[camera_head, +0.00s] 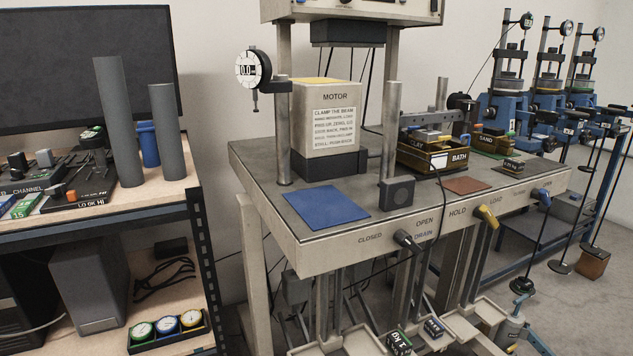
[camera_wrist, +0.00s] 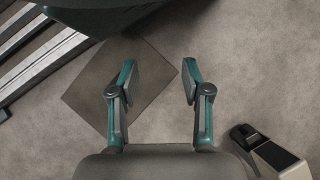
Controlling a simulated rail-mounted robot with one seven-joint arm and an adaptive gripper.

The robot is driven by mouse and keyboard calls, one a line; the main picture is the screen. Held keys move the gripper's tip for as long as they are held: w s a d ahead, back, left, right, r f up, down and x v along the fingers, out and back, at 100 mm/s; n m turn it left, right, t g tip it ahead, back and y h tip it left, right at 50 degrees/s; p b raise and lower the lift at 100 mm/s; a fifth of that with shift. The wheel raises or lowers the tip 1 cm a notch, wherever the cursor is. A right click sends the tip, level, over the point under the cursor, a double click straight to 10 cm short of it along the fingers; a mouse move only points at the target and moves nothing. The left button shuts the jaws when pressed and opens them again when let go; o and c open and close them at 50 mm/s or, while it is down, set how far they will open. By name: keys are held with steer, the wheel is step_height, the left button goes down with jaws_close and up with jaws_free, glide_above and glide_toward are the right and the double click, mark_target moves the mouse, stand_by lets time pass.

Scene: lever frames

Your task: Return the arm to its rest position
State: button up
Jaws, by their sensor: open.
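My gripper (camera_wrist: 156,82) shows in the wrist view, with its two teal-and-grey fingers spread apart. It is open and nothing is between the fingertips. It points down at bare grey floor and a darker square patch (camera_wrist: 140,110). My gripper and arm do not show in the head view.
A lever bench (camera_head: 335,238) with a motor box (camera_head: 325,115), a blue mat (camera_head: 326,207) and black, yellow (camera_head: 487,217) and blue levers stands centre. A shelf unit (camera_head: 95,220) is at left. In the wrist view, a dark object (camera_wrist: 100,12) and pale bars (camera_wrist: 40,50) lie upper left.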

steer(key=s+r+p, duration=0.3)
steer(key=r+p, duration=0.9)
steer(key=p, duration=0.2)
steer(key=s+d+r+p, duration=0.1)
steer(key=s+r+p, duration=0.2)
steer(key=r+p, duration=0.9)
steer(key=p, duration=0.3)
steer(key=shift+s+d+r+n+h, duration=0.15)
steer(key=shift+s+r+n+h, duration=0.05)
steer(key=shift+n+h, duration=0.2)
